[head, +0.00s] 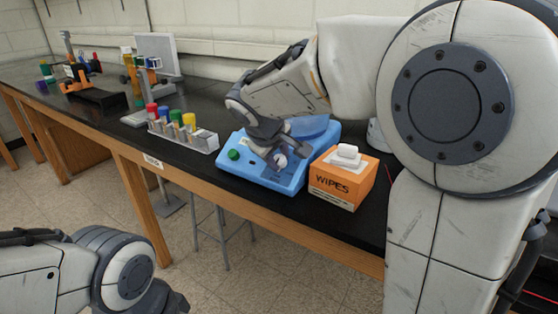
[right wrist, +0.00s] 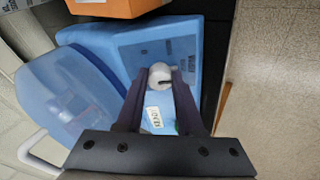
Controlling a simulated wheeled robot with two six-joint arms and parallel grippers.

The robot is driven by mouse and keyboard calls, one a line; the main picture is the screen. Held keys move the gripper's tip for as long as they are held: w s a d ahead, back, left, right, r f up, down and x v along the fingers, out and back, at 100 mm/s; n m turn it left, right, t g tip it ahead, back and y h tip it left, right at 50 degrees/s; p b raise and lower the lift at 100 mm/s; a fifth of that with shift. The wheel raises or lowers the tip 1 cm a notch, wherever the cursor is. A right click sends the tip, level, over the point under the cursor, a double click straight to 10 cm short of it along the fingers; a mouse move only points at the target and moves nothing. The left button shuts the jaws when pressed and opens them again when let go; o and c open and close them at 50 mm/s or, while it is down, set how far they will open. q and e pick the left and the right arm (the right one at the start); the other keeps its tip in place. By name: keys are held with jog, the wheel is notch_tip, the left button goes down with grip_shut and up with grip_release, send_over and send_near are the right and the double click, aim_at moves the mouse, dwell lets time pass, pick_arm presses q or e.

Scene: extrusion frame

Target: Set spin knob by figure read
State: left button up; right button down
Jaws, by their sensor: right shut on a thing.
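A blue benchtop machine (head: 262,182) with a domed blue lid stands on the black bench. A green button (head: 234,155) is on the left of its front panel. My right gripper (head: 275,158) is at the panel, shut on the pale round knob (head: 281,161). In the right wrist view the knob (right wrist: 160,75) sits between the two fingertips, with a dark pointer mark on it. A small white label (right wrist: 154,117) lies between the fingers; its text is too small to read surely. Of my left arm only links show, at lower left; its gripper is out of view.
An orange wipes box (head: 342,180) stands close to the machine's right side. A rack (head: 184,136) with coloured-capped bottles stands to its left. The bench's wooden front edge (head: 220,186) runs just in front of the machine. A stool (head: 222,225) is below.

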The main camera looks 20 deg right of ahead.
jog(key=c, duration=0.5)
grip_release()
jog(key=shift+c, duration=0.2)
jog(key=p+v, duration=0.1)
jog(key=v, duration=0.9)
jog(key=shift+r, duration=0.2)
jog(key=shift+s+a, duration=0.2)
jog(key=shift+a, duration=0.05)
